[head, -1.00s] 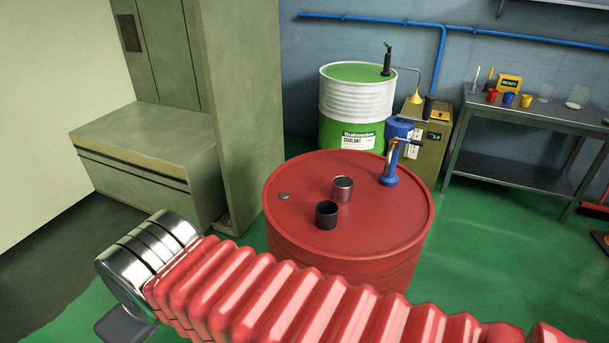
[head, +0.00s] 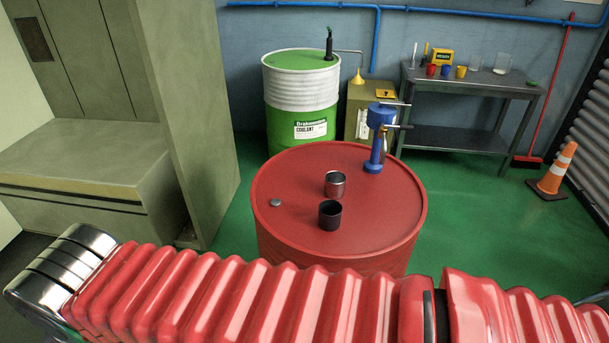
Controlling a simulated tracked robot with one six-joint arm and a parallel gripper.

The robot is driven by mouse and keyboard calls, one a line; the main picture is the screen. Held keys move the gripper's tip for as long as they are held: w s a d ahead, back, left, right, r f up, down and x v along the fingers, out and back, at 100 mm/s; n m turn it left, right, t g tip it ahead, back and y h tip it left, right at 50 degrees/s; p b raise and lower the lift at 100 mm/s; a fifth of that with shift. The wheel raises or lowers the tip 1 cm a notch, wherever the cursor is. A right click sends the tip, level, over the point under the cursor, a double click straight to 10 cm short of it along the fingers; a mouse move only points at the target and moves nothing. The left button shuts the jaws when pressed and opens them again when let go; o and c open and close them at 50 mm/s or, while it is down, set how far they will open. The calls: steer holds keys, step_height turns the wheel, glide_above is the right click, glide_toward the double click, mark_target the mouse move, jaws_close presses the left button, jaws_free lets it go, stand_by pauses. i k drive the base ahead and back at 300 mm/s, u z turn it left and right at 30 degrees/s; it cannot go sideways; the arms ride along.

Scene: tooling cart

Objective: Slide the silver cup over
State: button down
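The silver cup (head: 335,184) stands upright on the red drum's top (head: 291,179), near its middle. A dark cup (head: 330,216) stands upright just in front of it, nearer to me; I cannot tell if the two touch. My arm, in a red ribbed sleeve, crosses the bottom of the head view in front of the drum. Its silver wrist section is at the lower left, well away from the cups. My gripper's fingers are out of view.
A blue pump (head: 376,140) stands at the drum's back right, and a small cap (head: 275,202) lies at its left. A green and white coolant drum (head: 300,100) is behind. A bench (head: 470,82) with small cups and an orange cone (head: 556,170) are at the right. The drum top around the cups is mostly clear.

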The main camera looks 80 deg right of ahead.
mark_target(335, 181)
steer(key=z, duration=0.25)
steer(key=i, duration=0.7)
steer(key=z, duration=1.1)
steer(key=i, duration=0.75)
steer(key=z, duration=0.5)
